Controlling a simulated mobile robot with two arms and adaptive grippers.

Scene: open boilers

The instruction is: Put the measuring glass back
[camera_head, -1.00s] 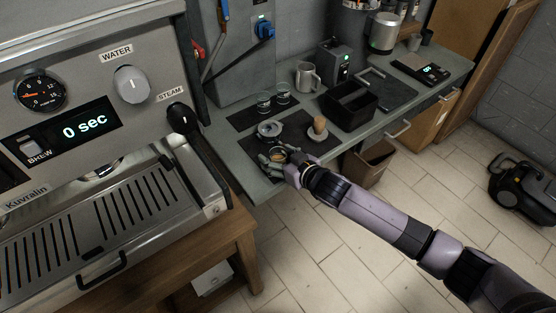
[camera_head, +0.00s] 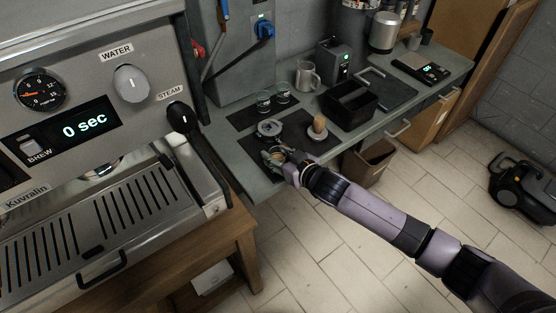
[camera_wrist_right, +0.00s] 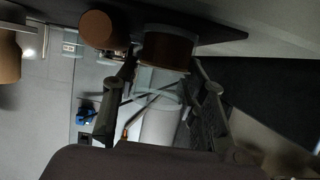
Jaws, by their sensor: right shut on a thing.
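My right gripper (camera_head: 273,158) is shut on the measuring glass (camera_wrist_right: 158,80), low over the front part of the counter. In the right wrist view the glass is clear, has a brown band at one end, and sits between the two fingers (camera_wrist_right: 160,98). In the head view the fingers mostly hide it. Two small clear glasses (camera_head: 263,103) and (camera_head: 282,94) stand on a dark mat (camera_head: 246,119) behind the gripper. My left gripper is not in view.
A round metal piece (camera_head: 269,129) and a wooden-handled tamper (camera_head: 319,126) are close behind and right of my gripper. A black box (camera_head: 350,104), steel jug (camera_head: 306,77) and scale (camera_head: 421,68) stand farther along. The espresso machine (camera_head: 90,120) fills the left.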

